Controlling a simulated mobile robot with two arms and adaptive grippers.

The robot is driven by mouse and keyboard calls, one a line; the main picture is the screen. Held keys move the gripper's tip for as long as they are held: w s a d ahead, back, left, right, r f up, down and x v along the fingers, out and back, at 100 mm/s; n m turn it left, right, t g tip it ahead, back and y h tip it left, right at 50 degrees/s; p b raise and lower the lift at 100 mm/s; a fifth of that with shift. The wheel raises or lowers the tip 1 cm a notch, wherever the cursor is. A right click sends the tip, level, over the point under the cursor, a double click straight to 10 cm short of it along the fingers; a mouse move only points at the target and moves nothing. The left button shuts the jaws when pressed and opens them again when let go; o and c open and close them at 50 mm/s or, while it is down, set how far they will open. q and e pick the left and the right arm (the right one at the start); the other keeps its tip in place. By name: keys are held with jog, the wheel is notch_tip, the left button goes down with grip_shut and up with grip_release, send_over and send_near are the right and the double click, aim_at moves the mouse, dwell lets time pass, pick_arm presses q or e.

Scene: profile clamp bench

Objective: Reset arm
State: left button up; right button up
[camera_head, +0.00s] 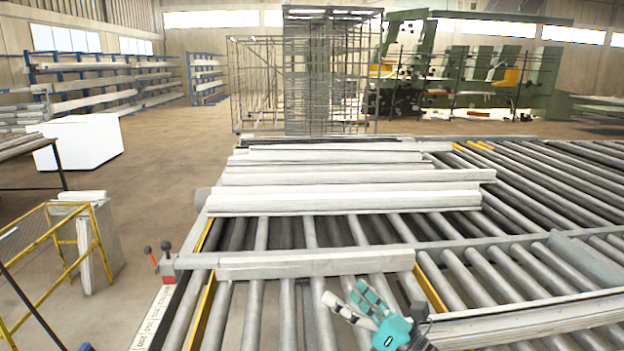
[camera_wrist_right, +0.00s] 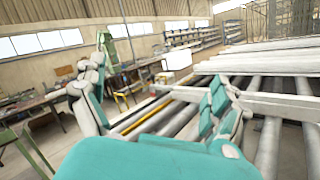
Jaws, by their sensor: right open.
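My right gripper (camera_head: 352,306) is at the bottom of the head view, above the rollers of the conveyor bench (camera_head: 260,300). It is teal with grey and white finger pads. Its fingers are spread apart with nothing between them. In the right wrist view the two fingers of the right gripper (camera_wrist_right: 155,105) stand wide apart, with the bench rollers (camera_wrist_right: 180,118) seen between them. A short light profile (camera_head: 315,264) lies across the rollers just beyond the gripper, apart from it. My left gripper is not in view.
Several long pale profiles (camera_head: 345,197) lie stacked across the rollers farther back. Another profile (camera_head: 530,322) lies at the lower right. Red and black levers (camera_head: 166,265) stand at the bench's left corner. A yellow rail frame (camera_head: 60,250) and a white box (camera_head: 80,143) stand left on open floor.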

jog(key=s+d+f+m+h, duration=0.2)
jog(key=d+f+m+h, duration=0.25)
jog(key=m, duration=0.45)
jog(key=s+d+f+m+t+h, duration=0.1)
jog(key=s+d+f+m+h, duration=0.1)
jog(key=d+f+m+h, duration=0.5)
jog(key=s+d+f+m+h, duration=0.15)
jog(key=m+h, duration=0.25)
jog(key=m, duration=0.7)
jog(key=s+d+f+m+g, duration=0.1)
jog(key=s+f+m+g, duration=0.5)
jog(key=s, duration=0.7)
jog(key=s+f+m+g, duration=0.4)
jog(key=s+f+g, duration=0.3)
jog(key=s, duration=0.6)
notch_tip(320, 180, down, 34)
jog(key=s+b, duration=0.2)
jog(key=b, duration=0.5)
jog(key=s+d+f+b, duration=0.1)
jog(key=s+f+b, duration=0.1)
jog(key=s+f, duration=0.6)
jog(key=s+d+f+g+b, duration=0.1)
jog(key=s+d+f+b, duration=0.1)
jog(key=s+f, duration=0.6)
notch_tip(320, 180, down, 4)
jog(key=shift+f, duration=0.25)
